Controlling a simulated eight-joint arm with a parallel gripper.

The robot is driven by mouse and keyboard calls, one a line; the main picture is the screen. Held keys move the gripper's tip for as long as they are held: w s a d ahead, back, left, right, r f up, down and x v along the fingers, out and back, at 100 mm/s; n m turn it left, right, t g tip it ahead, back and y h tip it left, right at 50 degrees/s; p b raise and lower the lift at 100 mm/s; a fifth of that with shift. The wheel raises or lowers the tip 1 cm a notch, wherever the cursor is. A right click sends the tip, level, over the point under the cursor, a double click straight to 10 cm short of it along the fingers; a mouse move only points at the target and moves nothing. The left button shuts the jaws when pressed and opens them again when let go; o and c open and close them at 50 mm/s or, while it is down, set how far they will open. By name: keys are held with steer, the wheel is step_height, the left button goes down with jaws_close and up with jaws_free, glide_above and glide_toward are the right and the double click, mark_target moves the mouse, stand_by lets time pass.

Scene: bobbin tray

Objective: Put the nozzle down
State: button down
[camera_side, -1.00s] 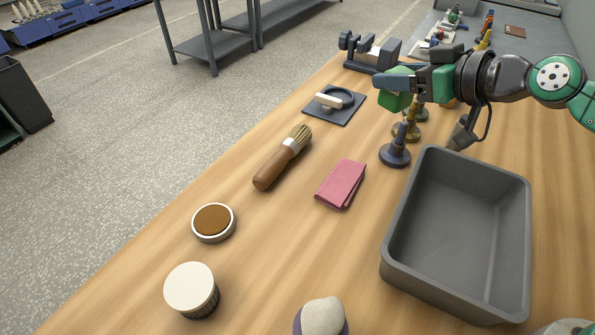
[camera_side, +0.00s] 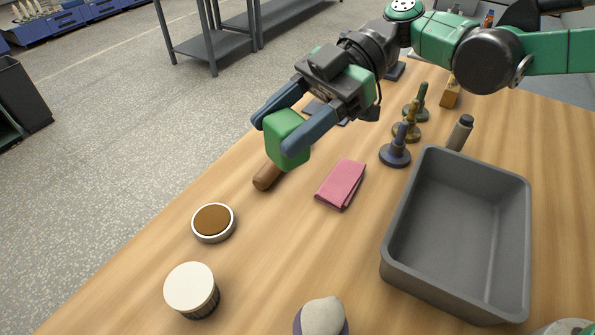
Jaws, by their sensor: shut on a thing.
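My gripper (camera_side: 273,138) is shut on a green block (camera_side: 289,135) with rounded edges, one blue-grey finger on each side of it. The block is held above the table, in front of the brush, whose brown wooden handle (camera_side: 266,177) shows below it; the bristles are hidden. Nothing in view is clearly recognisable as a nozzle, and I cannot tell whether the green block is meant by that name.
A pink folded cloth (camera_side: 341,184) lies right of the block. A grey bin (camera_side: 518,240), empty, stands at right, near several small pegs (camera_side: 395,155) and a grey cylinder (camera_side: 460,132). A brown-filled tin (camera_side: 213,222) and white-lidded jar (camera_side: 190,288) stand at front left.

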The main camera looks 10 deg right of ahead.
step_height(320, 180, down, 16)
steer(key=shift+f, duration=0.15)
stand_by(0.4)
steer(key=shift+f, duration=0.6)
steer(key=shift+c, duration=1.2)
jaws_free()
steer(key=shift+r, duration=0.15)
